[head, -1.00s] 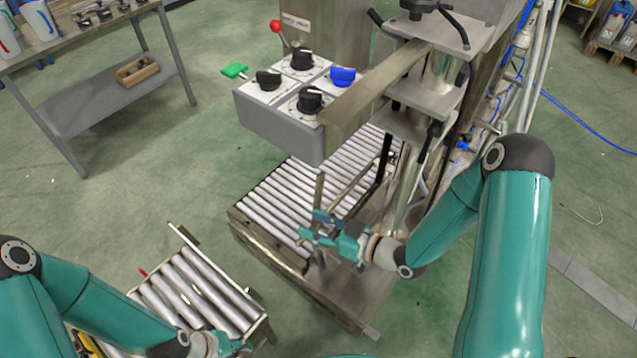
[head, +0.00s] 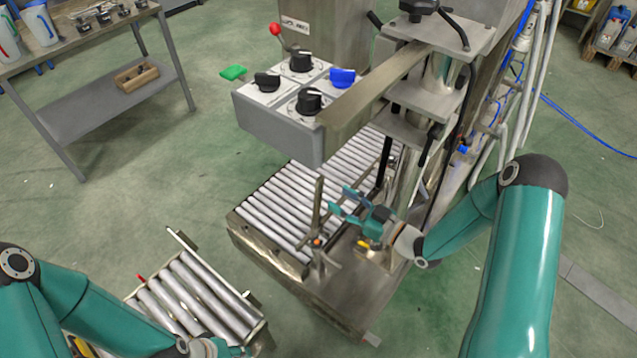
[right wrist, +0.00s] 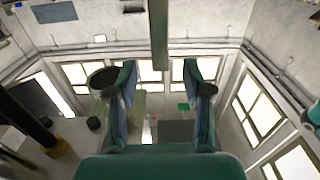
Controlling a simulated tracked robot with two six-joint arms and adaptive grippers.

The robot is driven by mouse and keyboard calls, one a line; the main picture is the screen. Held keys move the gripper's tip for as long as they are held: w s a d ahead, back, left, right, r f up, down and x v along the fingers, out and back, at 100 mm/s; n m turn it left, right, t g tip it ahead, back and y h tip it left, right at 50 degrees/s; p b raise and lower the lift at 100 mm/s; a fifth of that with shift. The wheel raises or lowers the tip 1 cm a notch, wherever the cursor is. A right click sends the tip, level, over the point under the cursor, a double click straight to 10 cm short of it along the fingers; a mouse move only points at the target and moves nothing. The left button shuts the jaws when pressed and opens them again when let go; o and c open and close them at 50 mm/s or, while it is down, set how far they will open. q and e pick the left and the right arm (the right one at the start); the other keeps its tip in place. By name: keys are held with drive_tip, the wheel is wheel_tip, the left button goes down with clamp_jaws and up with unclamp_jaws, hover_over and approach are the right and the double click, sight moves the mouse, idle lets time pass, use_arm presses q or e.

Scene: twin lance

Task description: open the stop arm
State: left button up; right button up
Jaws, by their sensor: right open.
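The stop arm appears to be the upright metal bar (head: 317,205) at the near right corner of the roller conveyor, with an orange spot at its foot. My right gripper (head: 341,201) is open and empty just right of this bar, apart from it as far as I can tell. In the right wrist view its two fingers (right wrist: 160,82) stand wide apart. A grey metal bar (right wrist: 158,35) comes down between them from the top edge; I cannot tell whether it is the stop arm. My left gripper (head: 228,348) is at the bottom edge, partly cut off.
A control box (head: 275,125) with knobs overhangs the conveyor rollers (head: 285,205) on a thick beam. A metal column (head: 408,180) stands behind my right gripper. A shorter roller section (head: 190,300) lies at lower left. A workbench (head: 110,105) stands at upper left.

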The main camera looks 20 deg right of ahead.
sight(321, 188)
drive_tip(key=p+x, duration=0.1)
drive_tip(key=x, duration=0.6)
drive_tip(key=shift+w+a+f, duration=0.1)
drive_tip(key=shift+w+a, duration=0.1)
drive_tip(key=shift+w, duration=0.1)
drive_tip(key=shift+c, duration=0.2)
clamp_jaws()
